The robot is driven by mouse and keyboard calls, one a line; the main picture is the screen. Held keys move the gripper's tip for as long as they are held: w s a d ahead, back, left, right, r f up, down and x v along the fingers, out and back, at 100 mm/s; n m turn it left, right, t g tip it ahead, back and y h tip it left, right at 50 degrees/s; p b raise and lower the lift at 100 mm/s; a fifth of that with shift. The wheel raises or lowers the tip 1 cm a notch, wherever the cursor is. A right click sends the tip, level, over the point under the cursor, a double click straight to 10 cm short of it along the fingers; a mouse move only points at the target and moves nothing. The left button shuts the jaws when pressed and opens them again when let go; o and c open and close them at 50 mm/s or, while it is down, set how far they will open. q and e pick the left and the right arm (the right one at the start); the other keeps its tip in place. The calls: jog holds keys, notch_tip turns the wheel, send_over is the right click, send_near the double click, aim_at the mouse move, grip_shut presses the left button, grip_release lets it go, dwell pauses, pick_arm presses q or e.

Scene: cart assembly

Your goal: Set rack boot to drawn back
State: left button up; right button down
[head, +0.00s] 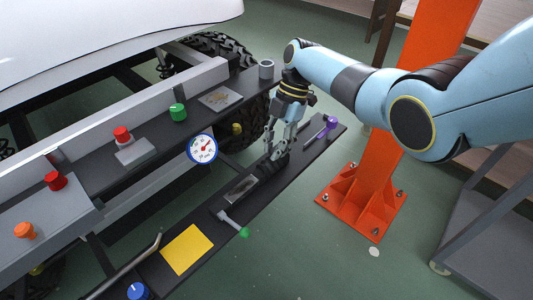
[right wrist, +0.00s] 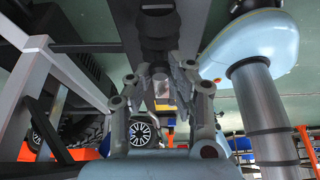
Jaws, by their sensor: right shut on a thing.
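My right gripper (head: 279,151) reaches down to the dark lower rail and is shut on a small black piece there, which looks like the rack boot (head: 266,169). The fingers hide much of the boot, so how far it is drawn back cannot be told. In the right wrist view the fingers (right wrist: 162,88) stand on both sides of a small grey-brown part, seen only partly. My left gripper is not in view.
An orange post (head: 370,190) stands at right.

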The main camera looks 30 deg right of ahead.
jog(key=shift+d, duration=0.25)
jog(key=c, duration=1.5)
grip_release()
jog(key=shift+w, duration=0.1)
jog(key=shift+c, duration=0.2)
jog(key=o, duration=0.4)
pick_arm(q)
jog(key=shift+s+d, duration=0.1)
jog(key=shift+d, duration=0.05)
pick_arm(e)
jog(key=v, duration=1.2)
jog(key=shift+a, duration=0.1)
